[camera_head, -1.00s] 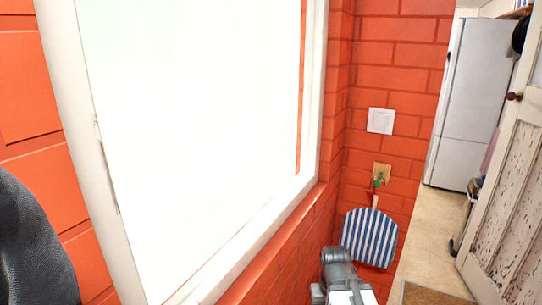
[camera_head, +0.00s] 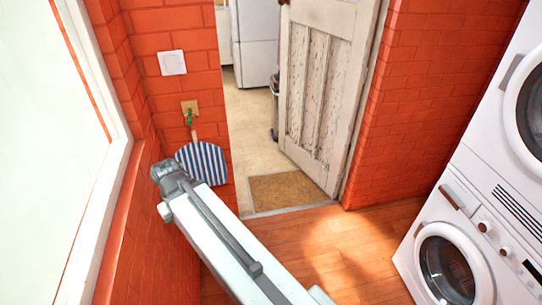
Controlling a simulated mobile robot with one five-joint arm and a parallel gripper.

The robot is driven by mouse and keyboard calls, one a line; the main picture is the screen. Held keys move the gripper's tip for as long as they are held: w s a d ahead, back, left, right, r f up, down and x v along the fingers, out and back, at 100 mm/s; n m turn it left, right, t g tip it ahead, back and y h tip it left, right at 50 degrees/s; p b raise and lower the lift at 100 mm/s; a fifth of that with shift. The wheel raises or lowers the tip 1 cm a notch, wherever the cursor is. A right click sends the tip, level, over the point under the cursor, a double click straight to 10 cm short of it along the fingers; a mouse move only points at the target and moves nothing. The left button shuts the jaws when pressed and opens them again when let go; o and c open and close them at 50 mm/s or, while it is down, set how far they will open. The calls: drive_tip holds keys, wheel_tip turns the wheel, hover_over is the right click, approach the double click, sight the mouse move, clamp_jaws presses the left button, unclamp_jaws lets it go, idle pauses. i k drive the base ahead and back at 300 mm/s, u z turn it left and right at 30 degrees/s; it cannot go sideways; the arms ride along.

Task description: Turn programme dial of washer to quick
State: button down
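The lower white front-loading machine (camera_head: 418,212), with a dark round door, stands at the right edge and appears to be the washer. Its control strip has small round knobs, one of them a knob (camera_head: 484,226) above the door. The knobs are too small to read any setting, and I cannot tell which is the programme dial. My arm reaches from the bottom middle up to the left and ends in a grey joint near the window wall, far from the machine. I cannot make out any gripper fingers.
A second white machine (camera_head: 490,120) sits on top of the lower one. Clear wooden floor (camera_head: 345,250) lies in front. An open panelled door (camera_head: 325,90) and a brown mat (camera_head: 285,188) are at the back. A striped dustpan-like item (camera_head: 203,160) hangs beside my arm's end.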

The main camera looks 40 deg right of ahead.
sight(484, 226)
drive_tip(key=z, duration=0.05)
drive_tip(key=k, duration=0.5)
drive_tip(key=z, duration=1.15)
drive_tip(key=i, duration=0.2)
drive_tip(key=u, duration=0.35)
drive_tip(key=k, duration=0.1)
drive_tip(key=z, duration=0.15)
